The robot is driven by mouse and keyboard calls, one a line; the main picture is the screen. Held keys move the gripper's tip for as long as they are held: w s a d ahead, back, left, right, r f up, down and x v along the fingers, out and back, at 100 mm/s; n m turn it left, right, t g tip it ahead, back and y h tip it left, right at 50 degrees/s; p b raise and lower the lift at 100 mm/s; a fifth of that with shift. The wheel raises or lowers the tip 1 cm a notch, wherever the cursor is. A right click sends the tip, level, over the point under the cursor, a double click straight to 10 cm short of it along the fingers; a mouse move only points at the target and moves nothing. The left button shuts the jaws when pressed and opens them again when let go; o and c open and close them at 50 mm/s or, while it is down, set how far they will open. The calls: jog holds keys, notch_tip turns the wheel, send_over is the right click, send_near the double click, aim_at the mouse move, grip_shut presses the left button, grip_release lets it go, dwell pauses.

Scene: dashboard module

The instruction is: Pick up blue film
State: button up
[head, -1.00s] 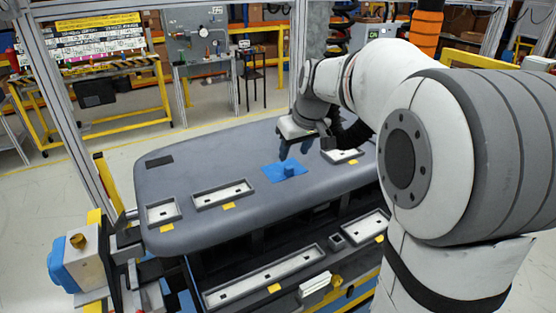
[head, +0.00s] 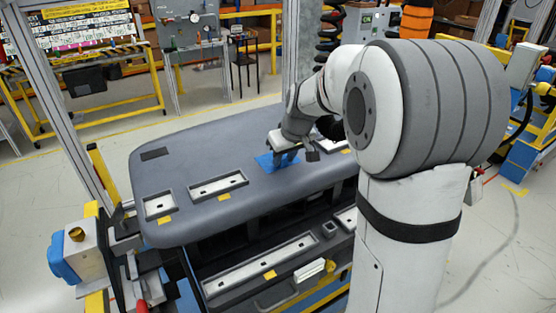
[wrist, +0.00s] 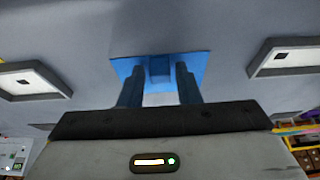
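The blue film (head: 265,162) lies flat on the grey dashboard top (head: 225,150), with a small raised blue tab in its middle. It also shows in the wrist view (wrist: 130,66), with its tab (wrist: 160,70) between my fingers. My gripper (head: 283,158) is low over the film and hides part of it in the head view. In the wrist view my gripper (wrist: 160,85) has its two blue fingers apart, one on each side of the tab, with gaps showing. I cannot tell whether the fingertips touch the film.
White-lined recesses sit in the dashboard at the left (head: 159,206) and left of the film (head: 217,185). Another is partly hidden by my arm. A lower shelf holds a long tray (head: 262,263). A metal frame post (head: 70,125) stands at left.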

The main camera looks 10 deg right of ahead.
grip_shut()
